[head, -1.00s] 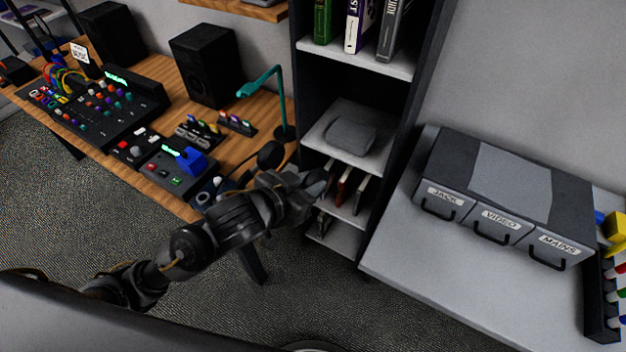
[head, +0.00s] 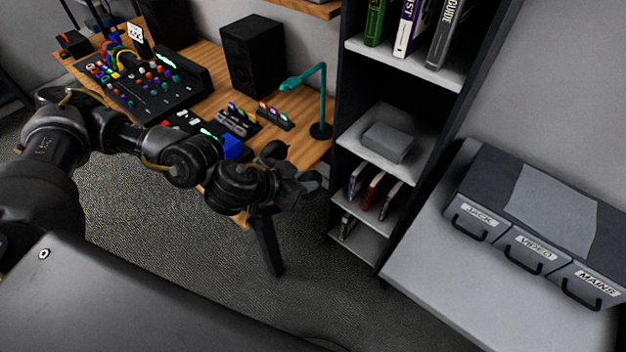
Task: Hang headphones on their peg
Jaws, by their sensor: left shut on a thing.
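My left gripper (head: 303,185) is in front of the desk's right front corner, left of the shelf unit. It is shut on the headphones, which are mostly hidden behind the gripper and wrist. A dark rounded part, seemingly an ear cup of the headphones (head: 273,150), shows just above the gripper against the desk top. I cannot make out the headband clearly. I see no headphone peg in this view. My right gripper is out of view.
The wooden desk (head: 212,55) holds a mixer, a black speaker (head: 252,55) and a teal lamp (head: 321,100). The dark shelf unit (head: 350,90) stands close to the right of the gripper. A grey side table (head: 430,265) carries labelled drawers (head: 535,225). Open carpet lies below.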

